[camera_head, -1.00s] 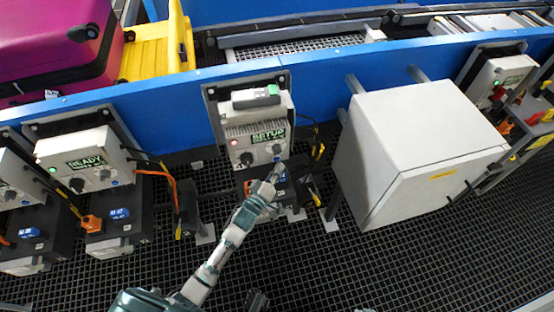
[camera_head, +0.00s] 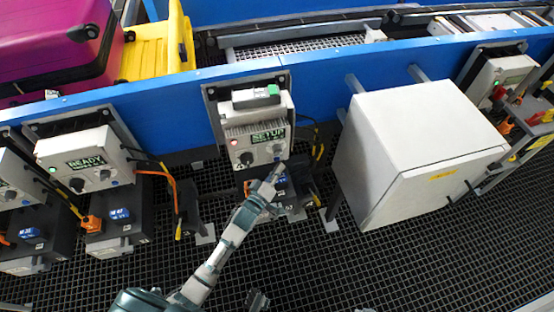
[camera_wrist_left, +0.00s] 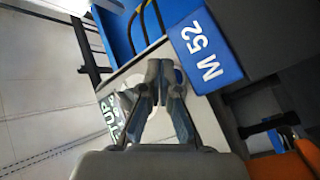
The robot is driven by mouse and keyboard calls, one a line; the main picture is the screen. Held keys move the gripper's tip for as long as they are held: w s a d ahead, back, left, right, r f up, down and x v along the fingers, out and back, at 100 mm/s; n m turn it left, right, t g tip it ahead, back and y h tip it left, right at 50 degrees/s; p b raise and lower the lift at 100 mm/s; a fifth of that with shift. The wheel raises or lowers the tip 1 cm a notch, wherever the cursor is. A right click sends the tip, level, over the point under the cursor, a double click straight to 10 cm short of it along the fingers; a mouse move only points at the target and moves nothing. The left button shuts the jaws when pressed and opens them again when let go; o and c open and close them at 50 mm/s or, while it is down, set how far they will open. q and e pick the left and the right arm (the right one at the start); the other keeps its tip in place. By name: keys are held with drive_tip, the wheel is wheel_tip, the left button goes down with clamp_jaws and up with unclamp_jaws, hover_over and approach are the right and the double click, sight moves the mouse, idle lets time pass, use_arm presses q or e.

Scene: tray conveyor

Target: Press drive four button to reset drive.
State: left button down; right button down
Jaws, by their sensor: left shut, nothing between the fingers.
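The drive unit (camera_head: 239,130) in the middle has a green display (camera_head: 268,136) reading SETUP, with dark knobs below it. Its display also shows in the left wrist view (camera_wrist_left: 116,118). My left gripper (camera_head: 278,170) is shut and empty, its tips at the lower right corner of this unit's face. In the left wrist view the closed fingertips (camera_wrist_left: 160,72) lie over the unit's white face and hide the spot under them. I cannot tell whether they touch it. My right gripper is not in view.
A blue M 52 label (camera_wrist_left: 205,50) is close beside the fingers. A white cabinet (camera_head: 400,130) stands to the right. Another drive unit (camera_head: 50,148) with a READY display is at left. The blue conveyor rail (camera_head: 170,100) runs behind; orange and yellow cables hang nearby.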

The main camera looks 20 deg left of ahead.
use_arm(q)
drive_tip(key=shift+w, duration=0.1)
idle(0.3)
drive_tip(key=shift+w+a+r, duration=0.2)
drive_tip(key=shift+f, duration=0.1)
drive_tip(key=shift+w+a, duration=0.25)
drive_tip(key=shift+w, duration=0.15)
idle(0.6)
drive_tip(key=shift+p, duration=0.3)
drive_tip(key=shift+s+d, duration=0.2)
drive_tip(key=shift+s, duration=0.15)
drive_tip(key=shift+s+d+p, duration=0.2)
drive_tip(key=shift+s+p, duration=0.15)
drive_tip(key=shift+p, duration=0.1)
